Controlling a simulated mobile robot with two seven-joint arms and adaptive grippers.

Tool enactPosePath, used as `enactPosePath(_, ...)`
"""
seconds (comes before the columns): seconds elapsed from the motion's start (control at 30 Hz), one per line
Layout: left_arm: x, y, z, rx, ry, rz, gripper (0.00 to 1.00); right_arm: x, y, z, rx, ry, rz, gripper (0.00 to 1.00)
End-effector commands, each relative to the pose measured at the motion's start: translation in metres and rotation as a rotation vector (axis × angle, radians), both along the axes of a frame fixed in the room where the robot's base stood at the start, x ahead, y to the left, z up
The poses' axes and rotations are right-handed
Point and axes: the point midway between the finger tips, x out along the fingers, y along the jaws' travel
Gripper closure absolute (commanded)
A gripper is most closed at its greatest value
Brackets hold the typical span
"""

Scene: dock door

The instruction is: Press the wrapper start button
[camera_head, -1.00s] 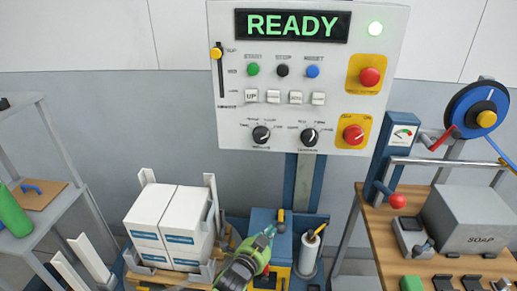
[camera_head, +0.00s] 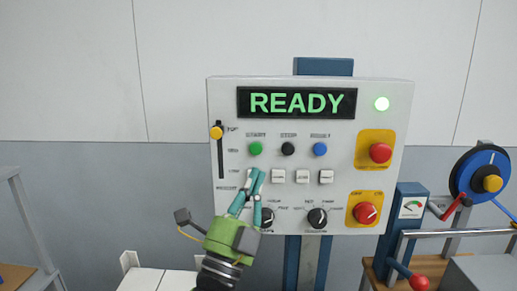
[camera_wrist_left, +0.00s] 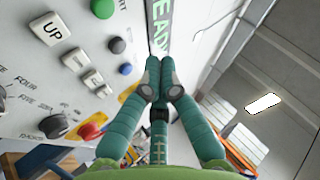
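The grey control panel (camera_head: 306,209) stands ahead with a lit READY display (camera_head: 297,103). The green start button (camera_head: 256,149) is in its upper left, under a START label. It also shows at the top edge of the left wrist view (camera_wrist_left: 103,8). My left gripper (camera_head: 255,176) is in front of the panel, just below the green button, its fingers pointing up. In the left wrist view its teal fingertips (camera_wrist_left: 160,80) meet with nothing between them. They appear apart from the green button. My right gripper is not in view.
A black button (camera_head: 288,149) and a blue button (camera_head: 320,149) sit right of the green one. The UP button (camera_wrist_left: 50,28) is hidden behind my fingers in the head view. Red buttons (camera_head: 380,153) on yellow plates are at the right. Black knobs (camera_head: 317,218) are below.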

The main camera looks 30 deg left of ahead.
Motion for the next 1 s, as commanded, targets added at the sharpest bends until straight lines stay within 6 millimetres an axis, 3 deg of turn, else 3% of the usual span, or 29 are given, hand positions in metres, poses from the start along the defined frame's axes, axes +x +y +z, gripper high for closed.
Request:
enactPosePath(0.13, -0.008, 0.000, 0.009, 0.014, -0.025, 0.013, 1.00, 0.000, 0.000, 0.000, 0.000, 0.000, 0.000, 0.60)
enactPosePath(0.53, -0.005, 0.001, 0.009, 0.014, -0.023, 0.012, 1.00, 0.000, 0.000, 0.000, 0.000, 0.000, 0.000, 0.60)
enactPosePath(1.0, 0.044, 0.032, 0.009, 0.014, -0.023, 0.012, 1.00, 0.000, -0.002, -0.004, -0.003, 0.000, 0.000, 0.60)
